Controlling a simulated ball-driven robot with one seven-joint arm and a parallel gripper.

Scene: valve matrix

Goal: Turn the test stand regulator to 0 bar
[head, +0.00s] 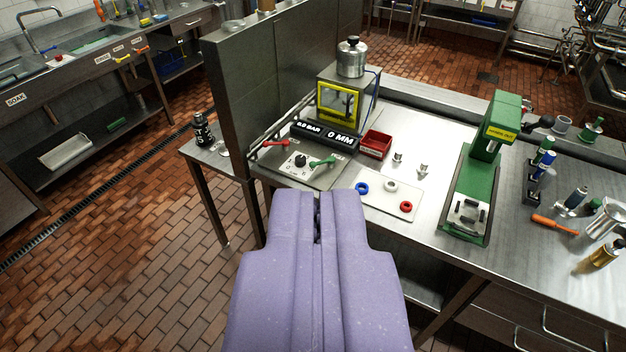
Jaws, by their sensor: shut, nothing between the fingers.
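The test stand (285,178) is a grey panel at the left end of the steel bench. A small black round knob (301,160), which looks like the regulator, sits on it between a red lever (276,143) and a green lever (322,162). A black display (325,135) behind them has white text that looks like "6.0 BAR" and "0 MM". My purple gripper (317,194) is shut and empty. In the picture its tips are just below the panel's front right edge, apart from the knob. The knob's pointer is too small to read.
A yellow-framed chamber (338,104) with a metal pot (351,58) on top stands behind the display. A red bin (376,144) and a white mat (378,203) with coloured rings lie right. A green press (478,180) stands farther right. A tall steel partition (245,90) borders the left.

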